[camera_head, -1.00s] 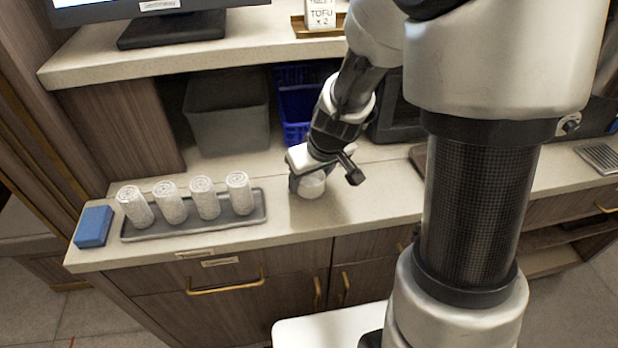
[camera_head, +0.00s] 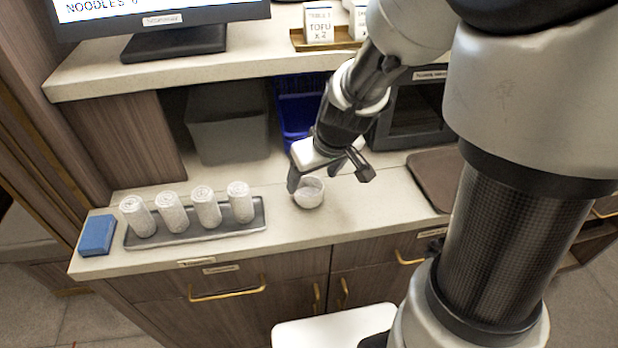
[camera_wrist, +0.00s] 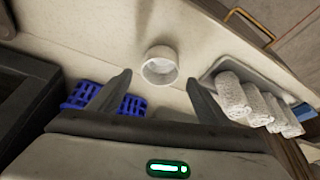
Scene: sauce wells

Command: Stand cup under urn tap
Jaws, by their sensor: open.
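A small white cup (camera_head: 309,193) stands upright on the lower counter, to the right of the tray of rolled towels. It also shows in the wrist view (camera_wrist: 160,67), its open mouth toward the camera. My gripper (camera_head: 312,181) is just above and behind the cup in the head view. In the wrist view my gripper (camera_wrist: 158,88) is open, with its two fingers apart on either side below the cup and nothing between them. I see no urn or tap in these frames.
A grey tray (camera_head: 256,222) with several rolled white towels and a blue block (camera_head: 97,235) are at left. A grey bin (camera_head: 228,125) and blue basket (camera_head: 294,110) stand behind, under the upper shelf (camera_head: 90,80). A brown mat (camera_head: 436,180) lies at right.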

